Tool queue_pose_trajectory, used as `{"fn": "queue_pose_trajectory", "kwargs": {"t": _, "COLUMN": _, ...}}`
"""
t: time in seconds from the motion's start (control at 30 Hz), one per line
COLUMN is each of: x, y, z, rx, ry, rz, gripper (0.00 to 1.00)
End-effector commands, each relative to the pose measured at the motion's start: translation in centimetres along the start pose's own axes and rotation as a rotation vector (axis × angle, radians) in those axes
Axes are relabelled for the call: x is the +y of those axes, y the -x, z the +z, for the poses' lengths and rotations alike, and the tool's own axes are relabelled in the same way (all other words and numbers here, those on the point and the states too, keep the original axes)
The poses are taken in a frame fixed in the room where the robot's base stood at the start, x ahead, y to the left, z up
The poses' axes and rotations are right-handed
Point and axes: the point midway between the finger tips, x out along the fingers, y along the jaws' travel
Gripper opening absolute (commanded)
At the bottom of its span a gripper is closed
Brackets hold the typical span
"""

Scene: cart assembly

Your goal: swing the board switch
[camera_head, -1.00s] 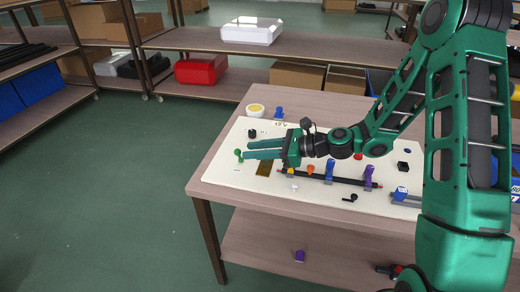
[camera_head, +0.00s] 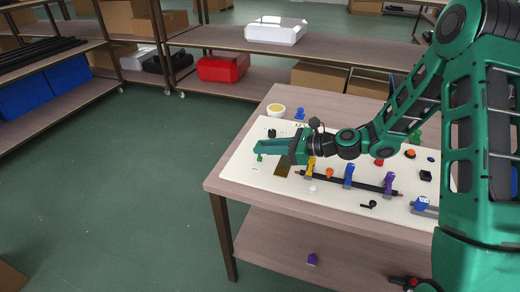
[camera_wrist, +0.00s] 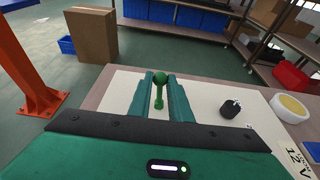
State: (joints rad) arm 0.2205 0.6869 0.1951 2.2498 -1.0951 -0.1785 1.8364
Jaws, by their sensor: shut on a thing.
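The board (camera_head: 250,168) is a cream panel lying on the cart top. The switch is a small green lever with a round knob, near the board's left edge; it shows in the wrist view (camera_wrist: 160,84) between the fingertips. My gripper (camera_wrist: 160,82) is shut on the switch's knob, with one finger on each side. In the head view my gripper (camera_head: 262,147) reaches left over the board, and the green switch (camera_head: 260,157) shows just under the fingertips.
Close by are a black knob (camera_wrist: 230,108) and a bowl with yellow contents (camera_wrist: 288,106). Blue, purple and orange pieces, among them a blue post (camera_head: 348,175), stand along a dark rod right of the gripper. Shelves with a red box (camera_head: 222,68) stand behind the cart.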

Motion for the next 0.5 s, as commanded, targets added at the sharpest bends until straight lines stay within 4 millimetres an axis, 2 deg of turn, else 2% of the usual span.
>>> {"fn": "queue_pose_trajectory", "kwargs": {"t": 0.5, "x": -0.74, "y": 0.03, "z": 0.01, "rx": 0.0, "ry": 0.001, "rz": -0.002, "gripper": 0.05}}
